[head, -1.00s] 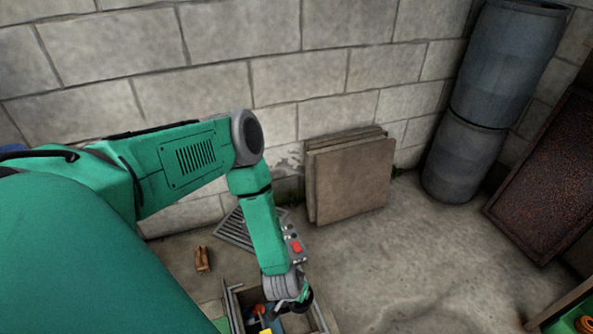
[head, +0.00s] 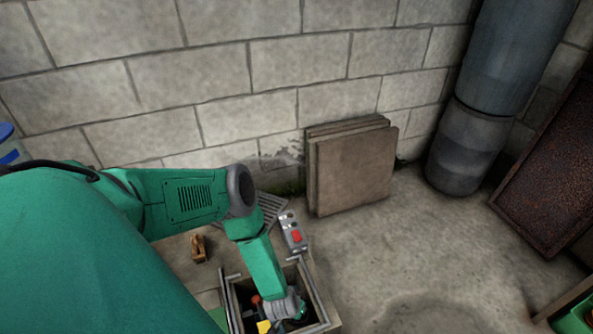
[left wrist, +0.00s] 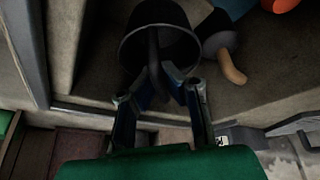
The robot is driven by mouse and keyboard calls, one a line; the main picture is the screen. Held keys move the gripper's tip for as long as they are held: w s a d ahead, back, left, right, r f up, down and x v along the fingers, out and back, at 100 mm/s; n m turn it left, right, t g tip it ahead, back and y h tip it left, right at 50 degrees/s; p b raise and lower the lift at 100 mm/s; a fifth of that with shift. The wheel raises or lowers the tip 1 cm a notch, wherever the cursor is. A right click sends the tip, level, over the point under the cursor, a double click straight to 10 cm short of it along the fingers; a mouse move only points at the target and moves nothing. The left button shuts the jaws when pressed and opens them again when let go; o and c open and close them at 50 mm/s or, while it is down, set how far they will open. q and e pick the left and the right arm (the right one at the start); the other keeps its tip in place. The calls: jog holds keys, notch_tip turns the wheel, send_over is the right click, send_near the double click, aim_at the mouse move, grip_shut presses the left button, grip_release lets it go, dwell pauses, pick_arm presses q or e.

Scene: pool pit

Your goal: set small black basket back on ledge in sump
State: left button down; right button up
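The small black basket (left wrist: 181,42) shows at the top middle of the left wrist view, its open mouth facing the camera. Its dark handle (left wrist: 153,58) runs between the two fingertips of my left gripper (left wrist: 162,78), which look closed on it. In the head view my left gripper (head: 298,309) reaches down inside the square sump (head: 316,292); the basket is mostly hidden there by the wrist. Concrete lies around and under the basket in the wrist view; I cannot tell whether it touches the ledge. My right gripper is not in view.
An orange object (left wrist: 284,4) and a dark object with a tan end (left wrist: 232,68) lie near the basket. Metal rails edge the sump. A control box with a red button (head: 294,235), a grate (head: 270,207) and leaning slabs (head: 352,170) stand behind.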

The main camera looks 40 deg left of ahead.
pick_arm(q)
notch_tip(320, 180, down, 3)
jog(key=shift+d+b, duration=0.15)
jog(key=shift+b, duration=0.45)
jog(key=shift+f, duration=0.1)
jog(key=c, duration=1.7)
grip_release()
